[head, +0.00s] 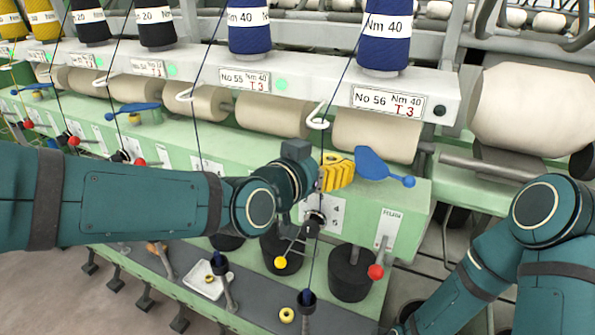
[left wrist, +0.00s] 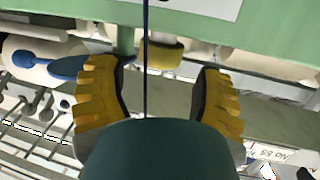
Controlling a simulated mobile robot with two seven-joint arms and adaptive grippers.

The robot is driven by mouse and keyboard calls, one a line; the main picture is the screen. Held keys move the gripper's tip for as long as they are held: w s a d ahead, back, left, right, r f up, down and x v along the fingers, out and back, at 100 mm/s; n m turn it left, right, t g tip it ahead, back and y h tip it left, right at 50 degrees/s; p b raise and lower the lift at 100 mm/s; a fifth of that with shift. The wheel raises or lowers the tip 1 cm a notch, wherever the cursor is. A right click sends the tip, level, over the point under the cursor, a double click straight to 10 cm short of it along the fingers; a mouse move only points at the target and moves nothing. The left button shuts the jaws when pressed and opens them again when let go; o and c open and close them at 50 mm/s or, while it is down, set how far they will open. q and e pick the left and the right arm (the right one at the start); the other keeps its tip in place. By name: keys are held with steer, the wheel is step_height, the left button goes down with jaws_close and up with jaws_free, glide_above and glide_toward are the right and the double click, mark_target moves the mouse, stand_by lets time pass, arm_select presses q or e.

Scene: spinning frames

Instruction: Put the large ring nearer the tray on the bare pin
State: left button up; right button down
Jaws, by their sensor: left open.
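A yellow ring (head: 287,314) lies on the grey lower shelf, right of the white tray (head: 196,288). A smaller yellow ring (head: 210,279) lies in the tray. I cannot tell which pin is the bare one. My left gripper (head: 338,172) is at the front of the green machine, beside a blue lever (head: 375,164), with its yellow fingers pointing right. In the left wrist view its fingers (left wrist: 163,90) stand wide apart and empty, with a dark thread running between them. Beyond them is a yellow roller-like piece (left wrist: 160,53) by the green panel. My right gripper is out of frame.
Dark upright spindles (head: 306,300) rise from the shelf, and black cylinders (head: 350,272) hang behind them. Dark threads run down from blue spools (head: 385,35). Floor shows at lower left.

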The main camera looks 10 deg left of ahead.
arm_select(q)
steer(key=v, duration=0.9)
steer(key=shift+s+a, duration=0.15)
steer(key=shift+a, duration=0.05)
